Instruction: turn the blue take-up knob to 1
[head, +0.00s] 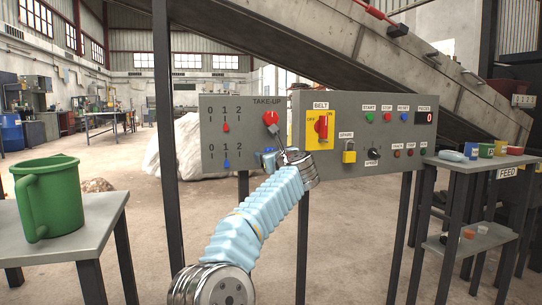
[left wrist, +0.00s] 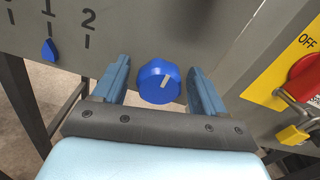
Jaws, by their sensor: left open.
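My left gripper (left wrist: 158,67) is open, with one finger on each side of the knob and gaps showing between. In the head view my left gripper (head: 268,158) is at the panel below the red knob (head: 270,119) and hides most of the blue knob. The blue pointer (head: 227,163) stands under 1 on the lower scale; it also shows under 1 in the left wrist view (left wrist: 48,50). My right gripper is not in view.
Right of the knob is a yellow BELT switch plate (head: 312,130) with a red handle and padlock (left wrist: 293,134). A red pointer (head: 226,128) is near 1 on the upper scale. A green mug (head: 47,200) stands on the left table; a FEED stand (head: 466,166) is right.

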